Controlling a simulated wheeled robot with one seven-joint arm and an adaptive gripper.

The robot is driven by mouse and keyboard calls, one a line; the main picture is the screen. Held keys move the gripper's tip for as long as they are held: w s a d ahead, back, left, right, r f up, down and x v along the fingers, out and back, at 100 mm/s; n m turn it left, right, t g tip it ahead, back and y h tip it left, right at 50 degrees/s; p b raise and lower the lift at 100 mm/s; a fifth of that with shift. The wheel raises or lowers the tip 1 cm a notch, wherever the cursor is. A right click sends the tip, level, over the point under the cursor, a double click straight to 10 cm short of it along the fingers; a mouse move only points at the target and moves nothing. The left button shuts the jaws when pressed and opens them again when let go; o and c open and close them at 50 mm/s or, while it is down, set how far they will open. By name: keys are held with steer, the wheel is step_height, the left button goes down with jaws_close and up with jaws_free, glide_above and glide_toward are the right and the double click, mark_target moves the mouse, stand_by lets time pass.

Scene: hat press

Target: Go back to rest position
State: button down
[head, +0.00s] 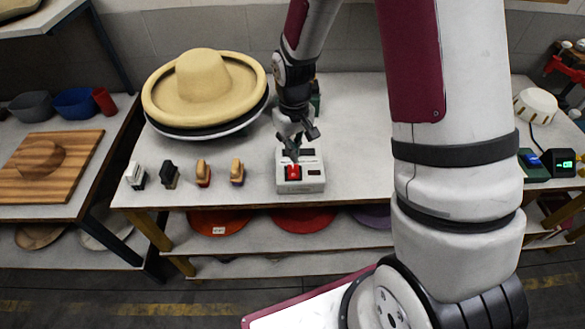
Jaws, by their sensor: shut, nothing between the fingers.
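My gripper (294,157) is in the head view, above the white control box (313,186) on the middle table. Its fingertips are together and empty. They point down just over the box's red switch (293,172); I cannot tell whether they touch it. My arm reaches over the table from the right side of the picture. The gripper and wrist hide part of the box's back.
On the table (352,122), a tan sombrero (204,82) sits left of my gripper. Several small brushes (203,173) line the front edge. A round white device (536,105) and a small clock (559,162) are at right. Shelves with hats (303,219) lie below.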

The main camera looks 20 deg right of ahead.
steer(key=s+r+m+t+b, duration=0.1)
steer(key=s+r+t, duration=0.3)
steer(key=r, duration=1.5)
steer(key=s+r, duration=0.4)
steer(key=s, duration=0.3)
steer(key=s+r+m+t+b, duration=0.1)
steer(key=s+r, duration=0.3)
steer(key=s, duration=0.3)
steer(key=shift+r+t, duration=0.25)
steer(key=shift+t, duration=0.05)
